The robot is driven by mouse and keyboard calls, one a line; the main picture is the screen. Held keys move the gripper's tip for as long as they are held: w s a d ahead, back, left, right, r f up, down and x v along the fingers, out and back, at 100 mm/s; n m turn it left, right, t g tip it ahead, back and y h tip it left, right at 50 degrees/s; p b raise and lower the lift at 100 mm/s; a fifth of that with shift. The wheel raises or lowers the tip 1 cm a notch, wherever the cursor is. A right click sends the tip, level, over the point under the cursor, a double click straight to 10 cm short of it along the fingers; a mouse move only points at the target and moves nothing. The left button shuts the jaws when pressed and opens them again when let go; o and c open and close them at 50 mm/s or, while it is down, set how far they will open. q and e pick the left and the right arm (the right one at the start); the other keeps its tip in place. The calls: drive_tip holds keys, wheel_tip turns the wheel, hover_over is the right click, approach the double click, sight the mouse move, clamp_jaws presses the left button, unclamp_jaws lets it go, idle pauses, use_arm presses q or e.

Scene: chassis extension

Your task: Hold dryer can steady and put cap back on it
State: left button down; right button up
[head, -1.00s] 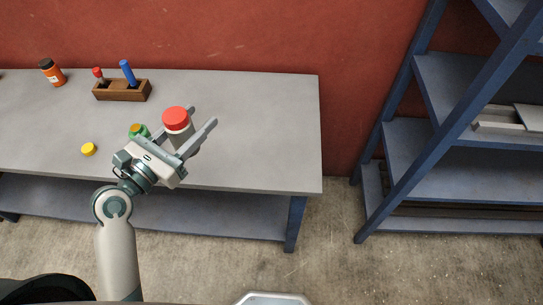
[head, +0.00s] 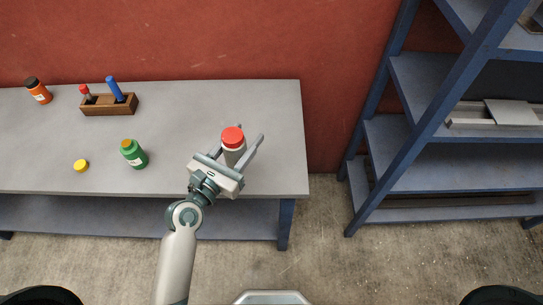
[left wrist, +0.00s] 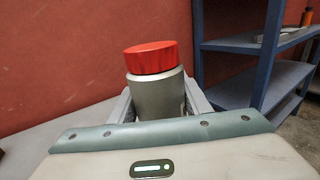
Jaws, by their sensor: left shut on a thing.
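My left gripper (head: 246,142) is shut on a grey can with a red cap (head: 232,137), near the right end of the table. The can is upright, with a finger on each side. In the left wrist view the grey can (left wrist: 157,97) and its red cap (left wrist: 152,57) stand between the fingers. I cannot tell whether the can's base touches the table. A loose yellow cap (head: 81,165) lies left of the bottle. My right gripper is not in view.
The grey table (head: 190,115) has free room in its middle. A wooden holder (head: 108,105) with a red-topped and a blue item stands at the back left, beside an orange bottle (head: 39,91). A blue shelf rack (head: 425,125) stands right of the table, across a gap.

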use_arm(q)
drive_tip(key=s+d+f+p, duration=0.1)
drive_tip(key=d, duration=0.5)
drive_tip(key=s+d+f+p, duration=0.1)
drive_tip(key=s+d, duration=0.1)
drive_tip(key=d, duration=0.4)
drive_tip(key=shift+f, duration=0.4)
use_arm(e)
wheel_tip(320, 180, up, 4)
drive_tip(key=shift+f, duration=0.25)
use_arm(q)
drive_tip(key=shift+w, duration=0.15)
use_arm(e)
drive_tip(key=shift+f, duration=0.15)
use_arm(q)
drive_tip(key=w+a+f+b, duration=0.1)
drive_tip(key=w+f+b, duration=0.1)
drive_tip(key=w+b, duration=0.1)
drive_tip(key=w+a+f+b, duration=0.1)
drive_tip(key=w+f+b, duration=0.1)
drive_tip(key=w+b, duration=0.1)
drive_tip(key=w+a+f+b, duration=0.1)
drive_tip(key=w+f+b, duration=0.1)
drive_tip(key=w+f, duration=0.1)
drive_tip(key=shift+w+b, duration=0.4)
drive_tip(key=shift+w, duration=0.65)
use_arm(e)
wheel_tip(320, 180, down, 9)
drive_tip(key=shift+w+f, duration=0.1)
